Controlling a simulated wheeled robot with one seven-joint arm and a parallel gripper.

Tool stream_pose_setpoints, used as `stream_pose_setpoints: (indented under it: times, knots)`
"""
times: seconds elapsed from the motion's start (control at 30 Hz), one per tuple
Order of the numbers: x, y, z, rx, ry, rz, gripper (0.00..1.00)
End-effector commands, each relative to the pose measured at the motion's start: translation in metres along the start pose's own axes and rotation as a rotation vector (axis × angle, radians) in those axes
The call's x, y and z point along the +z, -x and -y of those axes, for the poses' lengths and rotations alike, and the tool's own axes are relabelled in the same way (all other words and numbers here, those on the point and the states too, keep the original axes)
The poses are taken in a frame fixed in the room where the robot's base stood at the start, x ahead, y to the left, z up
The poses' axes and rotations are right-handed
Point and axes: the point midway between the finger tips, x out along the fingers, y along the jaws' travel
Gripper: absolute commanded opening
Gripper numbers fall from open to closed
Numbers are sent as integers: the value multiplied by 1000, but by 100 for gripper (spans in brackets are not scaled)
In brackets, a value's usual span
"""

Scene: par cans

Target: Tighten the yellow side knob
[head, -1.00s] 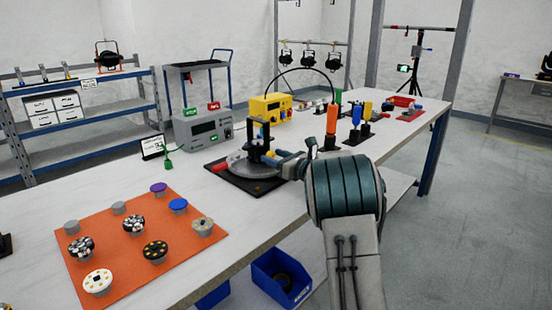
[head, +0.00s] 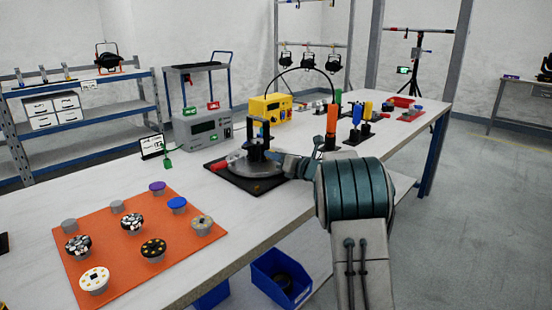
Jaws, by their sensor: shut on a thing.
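A fixture stands on the table on a black base plate (head: 258,186). It has a round grey disc (head: 243,170), a dark upright clamp (head: 257,138) and a red handle (head: 219,166) at its left. My gripper (head: 278,160) is at the right side of the upright, low over the disc, and is shut. The yellow side knob does not show; it is hidden at my fingertips, against the upright. My teal wrist covers the right edge of the fixture's surroundings.
An orange mat (head: 112,255) with several round pieces lies at front left. A grey meter box (head: 203,128) and a yellow box (head: 270,107) stand behind the fixture. An orange-handled tool (head: 331,120) stands close behind my wrist. A blue bin (head: 281,280) sits below the table.

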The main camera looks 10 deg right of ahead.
Motion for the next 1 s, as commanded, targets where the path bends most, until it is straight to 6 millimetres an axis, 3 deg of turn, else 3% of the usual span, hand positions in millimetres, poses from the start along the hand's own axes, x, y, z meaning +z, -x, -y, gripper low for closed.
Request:
stream_pose_setpoints:
  times: [0.27, 0.3, 0.37, 0.4, 0.77, 1.0]
  knots:
    - [-1, 0, 1, -2, -7, -2, 5]
    - [-1, 0, 1, -2, -7, -2, 30]
    - [-1, 0, 1, -2, -6, -2, 47]
    - [-1, 0, 1, -2, -6, -2, 50]
    - [0, 7, 1, -3, -5, -1, 50]
    - [1, 51, 1, -5, -6, 0, 50]
